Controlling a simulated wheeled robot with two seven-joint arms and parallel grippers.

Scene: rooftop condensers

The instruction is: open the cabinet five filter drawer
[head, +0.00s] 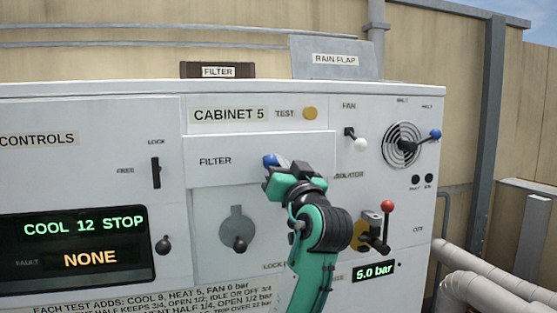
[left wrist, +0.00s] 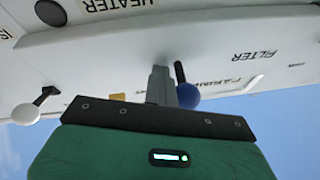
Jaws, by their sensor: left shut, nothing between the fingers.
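The cabinet five filter drawer has a white front (head: 225,174) marked FILTER, below the CABINET 5 label (head: 229,114). Its front also shows, upside down, in the left wrist view (left wrist: 215,50). My left gripper (head: 278,166) is shut and empty. Its fingertips (left wrist: 160,82) are right beside the knob, not around it; I cannot tell whether they touch. My right gripper is out of view.
Below the drawer is a round grey plate with a dark knob (head: 239,243). To the right are a fan switch (head: 358,142), a round grille (head: 402,145) with a blue-tipped lever, and a red-tipped lever (head: 387,207). A display (head: 75,240) is at lower left. Pipes (head: 495,296) run at lower right.

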